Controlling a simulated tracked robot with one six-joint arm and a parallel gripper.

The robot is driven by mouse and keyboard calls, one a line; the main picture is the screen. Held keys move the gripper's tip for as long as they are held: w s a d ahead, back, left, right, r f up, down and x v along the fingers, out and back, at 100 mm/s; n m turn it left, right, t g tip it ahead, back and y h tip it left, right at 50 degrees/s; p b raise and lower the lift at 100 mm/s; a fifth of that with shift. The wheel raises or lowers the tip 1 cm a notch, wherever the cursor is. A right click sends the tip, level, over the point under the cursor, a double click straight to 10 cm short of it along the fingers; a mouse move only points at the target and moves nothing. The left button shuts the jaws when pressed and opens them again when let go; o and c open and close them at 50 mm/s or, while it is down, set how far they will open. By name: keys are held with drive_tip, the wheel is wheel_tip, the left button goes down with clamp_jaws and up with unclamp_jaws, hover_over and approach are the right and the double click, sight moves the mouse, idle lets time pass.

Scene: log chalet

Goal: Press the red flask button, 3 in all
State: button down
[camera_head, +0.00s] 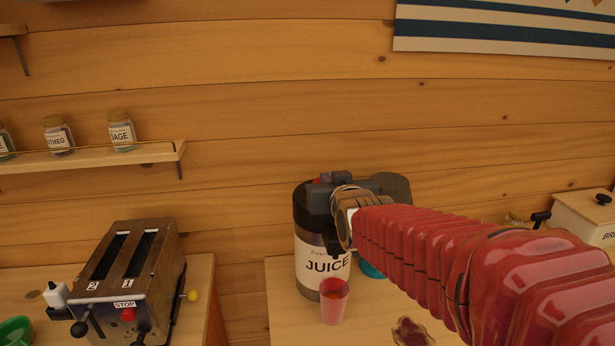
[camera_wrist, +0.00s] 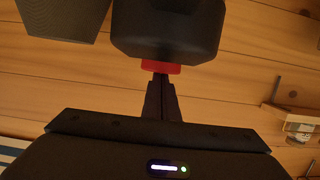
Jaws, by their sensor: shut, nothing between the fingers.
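The juice flask (camera_head: 308,262) stands on the right counter, with a dark top and a white "JUICE" label. In the wrist view the red button (camera_wrist: 160,67) sits at the edge of the dark flask top (camera_wrist: 167,28). My gripper (camera_wrist: 160,78) is shut and empty, its fingertips at the button; I cannot tell whether they touch or press it. In the head view my gripper (camera_head: 325,179) is beside the flask top, and my arm hides the flask's right side.
A translucent red cup (camera_head: 334,302) stands in front of the flask. A toaster (camera_head: 135,270) stands on the left counter. A spice shelf (camera_head: 95,158) is on the wall. A bread bin (camera_head: 585,218) is at right.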

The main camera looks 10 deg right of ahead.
wheel_tip(320, 180, up, 4)
drive_tip(key=shift+f, duration=0.1)
drive_tip(key=v, duration=1)
idle(1.2)
drive_tip(key=s+f+g, duration=0.9)
drive_tip(key=s+f, duration=0.9)
drive_tip(key=s, duration=0.3)
drive_tip(key=shift+f+g, duration=0.3)
drive_tip(key=shift+f, duration=0.1)
drive_tip(key=shift+s+d, duration=0.1)
drive_tip(key=shift+s, duration=0.05)
